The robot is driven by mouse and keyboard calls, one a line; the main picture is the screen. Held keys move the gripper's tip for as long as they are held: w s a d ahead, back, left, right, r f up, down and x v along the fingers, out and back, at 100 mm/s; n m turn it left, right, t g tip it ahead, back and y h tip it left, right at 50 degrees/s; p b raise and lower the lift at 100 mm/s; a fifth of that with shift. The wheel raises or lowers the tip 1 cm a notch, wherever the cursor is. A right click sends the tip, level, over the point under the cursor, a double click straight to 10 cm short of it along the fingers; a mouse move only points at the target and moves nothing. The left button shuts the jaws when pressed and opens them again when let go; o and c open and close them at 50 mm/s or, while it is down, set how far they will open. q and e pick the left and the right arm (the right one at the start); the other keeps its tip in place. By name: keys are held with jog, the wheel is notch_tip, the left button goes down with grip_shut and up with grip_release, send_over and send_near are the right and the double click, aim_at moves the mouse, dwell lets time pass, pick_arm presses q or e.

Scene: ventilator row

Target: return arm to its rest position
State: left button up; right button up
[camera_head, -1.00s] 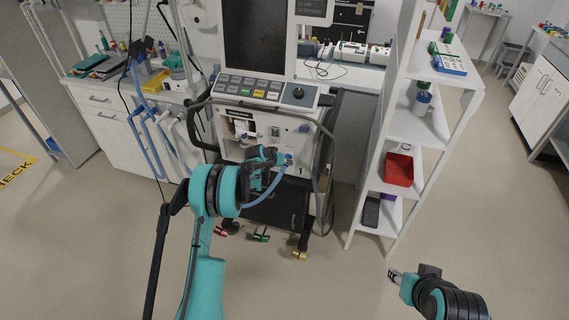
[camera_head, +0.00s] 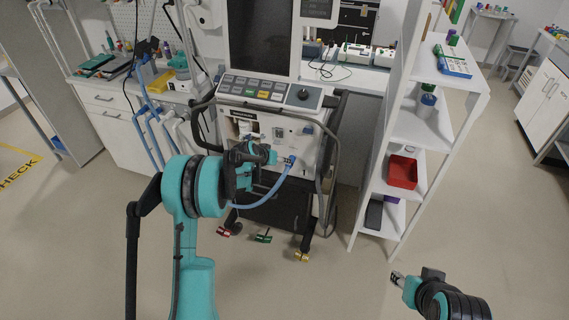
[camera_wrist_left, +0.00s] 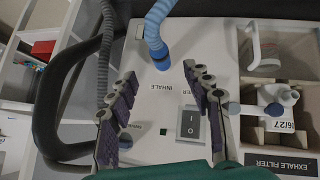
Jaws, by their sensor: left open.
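My left gripper (camera_head: 268,155) is in front of the ventilator (camera_head: 275,125), to the left of a blue corrugated hose (camera_head: 268,198). In the left wrist view my left gripper (camera_wrist_left: 155,76) is open, with two purple-padded fingers and nothing between them. The hose (camera_wrist_left: 155,28) ends at the port beside the INHALE label, apart from the fingers. My right gripper (camera_head: 398,279) is at the lower right above the floor; its finger opening is too small to tell.
A white shelf unit (camera_head: 418,130) with a red bin (camera_head: 402,172) stands right of the ventilator. A white cabinet (camera_head: 118,135) with hanging blue hoses is at the left. Open floor (camera_head: 330,285) lies in front. A power switch (camera_wrist_left: 188,124) sits below the port.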

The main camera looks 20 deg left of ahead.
pick_arm(q)
jog(key=s+d+r+g+y, duration=0.1)
jog(key=s+d+r, duration=0.2)
jog(key=s+r, duration=0.55)
jog(key=s+d+r, duration=0.3)
jog(key=s+r, duration=0.4)
jog(key=s, duration=0.3)
jog(key=s+d+f, duration=0.1)
jog(key=s, duration=1)
jog(key=s+d+y, duration=0.1)
jog(key=s, duration=1.1)
jog(key=shift+s+d+f+m+y, duration=0.25)
jog(key=shift+s+f+m+y, duration=0.05)
jog(key=shift+f+m, duration=0.1)
